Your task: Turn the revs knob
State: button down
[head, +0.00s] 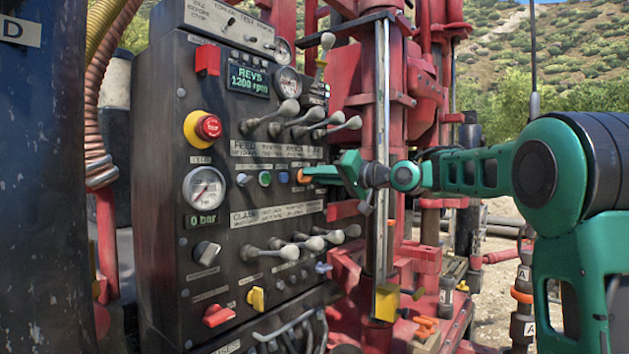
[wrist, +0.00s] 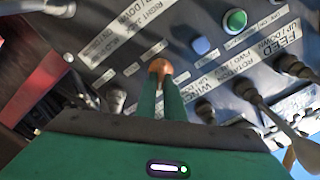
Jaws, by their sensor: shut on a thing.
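A small orange knob (head: 303,176) sits at the right end of the middle row of buttons on the black control panel (head: 150,200). My gripper (head: 315,173) reaches it from the right, and its green fingers are closed on it. In the wrist view the orange knob (wrist: 160,67) shows between the tips of my gripper (wrist: 162,82); part of it is hidden by the fingers. I cannot read a label that names this knob as the revs knob. A display (head: 248,80) at the panel's top reads REVS 1200 rpm.
Lever rows stand above (head: 290,118) and below (head: 290,245) the knob, close to my gripper. A green button (head: 264,179) and a blue button (head: 283,177) lie to its left. A red emergency button (head: 208,127) and gauge (head: 205,195) are further left. A red mast (head: 415,90) stands behind.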

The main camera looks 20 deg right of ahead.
jog(key=shift+w+d, duration=0.1)
jog(key=shift+d, duration=0.2)
jog(key=c, duration=1.9)
grip_release()
jog(key=shift+o, duration=0.2)
jog(key=shift+a, duration=0.1)
jog(key=v, duration=1)
jog(key=shift+s+d, duration=0.25)
jog(key=shift+s, duration=0.05)
jog(key=shift+f, duration=0.1)
